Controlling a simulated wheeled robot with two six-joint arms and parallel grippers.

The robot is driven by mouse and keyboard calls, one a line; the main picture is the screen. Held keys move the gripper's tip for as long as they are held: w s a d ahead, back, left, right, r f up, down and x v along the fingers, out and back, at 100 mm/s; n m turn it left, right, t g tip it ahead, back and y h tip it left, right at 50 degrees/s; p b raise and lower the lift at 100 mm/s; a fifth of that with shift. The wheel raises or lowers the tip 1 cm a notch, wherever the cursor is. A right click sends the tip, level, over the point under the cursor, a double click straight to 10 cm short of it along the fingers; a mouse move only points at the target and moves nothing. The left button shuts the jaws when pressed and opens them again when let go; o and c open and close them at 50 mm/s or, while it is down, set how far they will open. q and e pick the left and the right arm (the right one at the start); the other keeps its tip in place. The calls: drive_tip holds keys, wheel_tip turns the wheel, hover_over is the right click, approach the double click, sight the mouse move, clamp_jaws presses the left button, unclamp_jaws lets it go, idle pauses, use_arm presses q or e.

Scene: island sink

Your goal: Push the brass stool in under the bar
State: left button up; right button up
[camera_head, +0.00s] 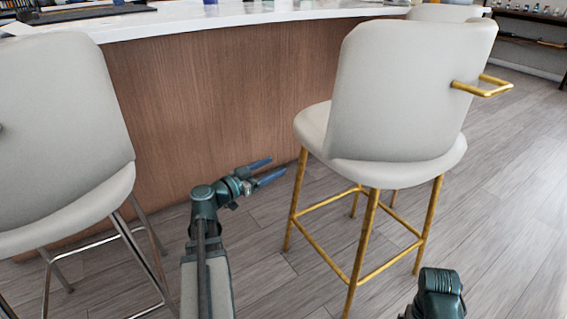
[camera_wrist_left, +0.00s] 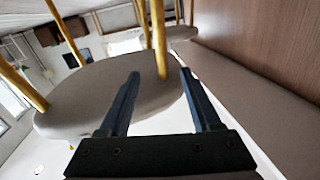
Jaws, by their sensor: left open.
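The brass stool (camera_head: 395,100) has a light grey seat and back, brass legs and a brass handle (camera_head: 485,88) on its back. It stands upright right of centre, its back towards me, out from the wood-panelled bar (camera_head: 200,100). My left gripper (camera_head: 279,168) is open and empty, just left of the stool's left leg. In the left wrist view, the stool's seat underside (camera_wrist_left: 85,95) lies beyond the open fingers (camera_wrist_left: 160,75), and a brass leg (camera_wrist_left: 158,40) shows between them, farther off. Whether the fingers touch it I cannot tell. My right gripper is out of the frames.
A grey chrome-legged stool (camera_head: 55,130) stands at the left, near my left arm. Another pale stool (camera_head: 445,12) is behind the brass one. The white countertop (camera_head: 240,15) overhangs the bar. The wood floor (camera_head: 500,220) is clear at the right.

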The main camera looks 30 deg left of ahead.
sight(302, 151)
use_arm(q)
drive_tip(key=shift+w, duration=0.3)
drive_tip(key=x, duration=1.3)
drive_tip(key=shift+w+r, duration=0.1)
drive_tip(key=shift+w, duration=0.3)
clamp_jaws()
idle(1.1)
